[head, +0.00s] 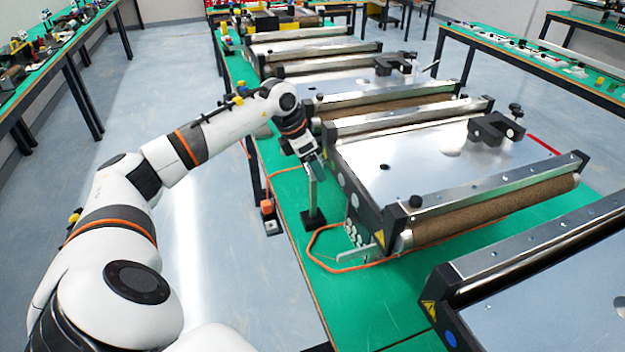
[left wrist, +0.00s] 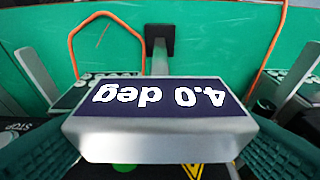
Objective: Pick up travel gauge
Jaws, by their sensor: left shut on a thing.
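The travel gauge (head: 312,192) is a grey post on a square black base, at the left edge of the green table beside a conveyor. In the left wrist view its grey head (left wrist: 160,141) carries a dark display reading "4.0 deg", upside down. My left gripper (head: 316,162) is at the top of the post and shut on the gauge's head, with one teal finger on each side in the left wrist view. The base (head: 314,218) appears to stand on the green table. My right gripper is not in view.
A mini conveyor (head: 420,165) with a metal top and brown roller stands just right of the gauge. An orange cable (head: 335,268) loops on the green table (head: 378,300) around this spot. Another conveyor (head: 540,290) is nearer, at right.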

